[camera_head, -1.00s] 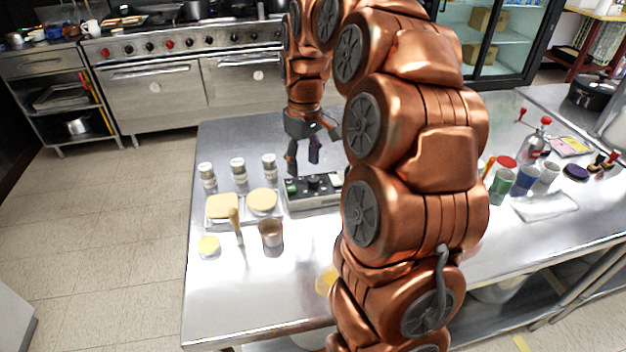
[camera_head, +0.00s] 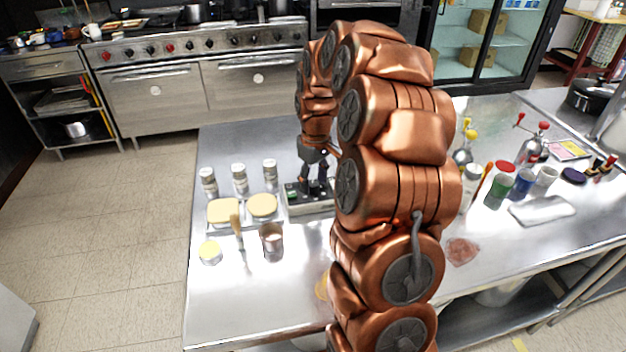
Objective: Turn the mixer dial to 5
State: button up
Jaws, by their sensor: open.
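The mixer (camera_head: 296,208) is a low box with a dark top panel on the steel table, partly hidden behind my arm. A green spot (camera_head: 290,188) shows at the left of its panel. My gripper (camera_head: 316,193) points down over the panel, with its fingers apart around the place of the dark dial. The dial is mostly hidden by the fingers, and I cannot tell whether they touch it. The dial's setting and any numbers are too small to read.
Several shakers (camera_head: 240,179) stand behind a tray with two yellow rounded blocks (camera_head: 262,206). Cups and bottles (camera_head: 523,182) stand at the right.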

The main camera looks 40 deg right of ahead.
jog(key=shift+f, duration=0.45)
grip_shut()
